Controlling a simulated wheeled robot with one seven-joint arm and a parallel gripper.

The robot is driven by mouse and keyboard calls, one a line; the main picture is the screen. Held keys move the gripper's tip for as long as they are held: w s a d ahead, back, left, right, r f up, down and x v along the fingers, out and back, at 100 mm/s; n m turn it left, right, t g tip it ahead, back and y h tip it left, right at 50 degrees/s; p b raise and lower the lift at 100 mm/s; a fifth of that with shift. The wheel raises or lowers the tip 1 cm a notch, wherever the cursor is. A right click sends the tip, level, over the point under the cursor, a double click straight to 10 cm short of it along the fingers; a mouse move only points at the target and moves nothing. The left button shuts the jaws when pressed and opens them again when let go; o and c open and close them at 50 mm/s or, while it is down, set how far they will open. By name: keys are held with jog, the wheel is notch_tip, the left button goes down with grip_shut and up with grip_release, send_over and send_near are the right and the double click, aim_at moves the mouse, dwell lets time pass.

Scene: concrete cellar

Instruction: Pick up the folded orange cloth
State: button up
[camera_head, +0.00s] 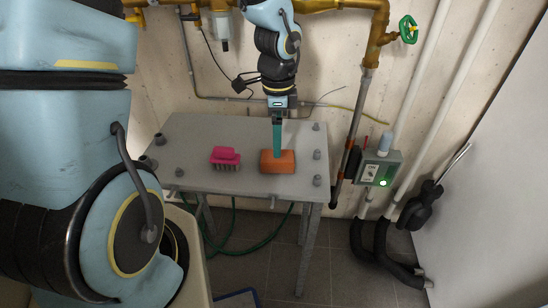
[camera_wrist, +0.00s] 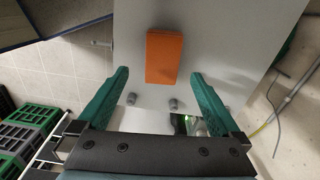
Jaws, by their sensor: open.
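The folded orange cloth (camera_head: 278,167) lies as a flat block on the grey table (camera_head: 190,135), near its front edge. In the wrist view the cloth (camera_wrist: 164,58) lies beyond the fingertips, between the lines of the two fingers. My gripper (camera_head: 277,150) points down over the far side of the cloth in the head view. In the wrist view my gripper (camera_wrist: 158,76) has its two teal fingers wide apart with nothing between them. I cannot tell the exact height of the fingertips above the table.
A pink brush (camera_head: 226,156) lies on the table left of the cloth. Several grey bolts (camera_head: 317,155) stand along the table edges. A grey box with a green light (camera_head: 379,170) is right of the table. Yellow pipes (camera_head: 330,5) run along the wall behind.

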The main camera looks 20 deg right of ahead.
aim_at(277, 161)
jog(key=shift+w+d+f+p, duration=0.15)
jog(key=shift+f+p, duration=0.15)
jog(key=shift+f, duration=1.6)
jog(key=shift+w+f+p, duration=0.1)
jog(key=shift+f+p, duration=0.15)
jog(key=shift+f, duration=1.65)
jog(key=shift+c, duration=0.4)
jog(key=c, duration=1.2)
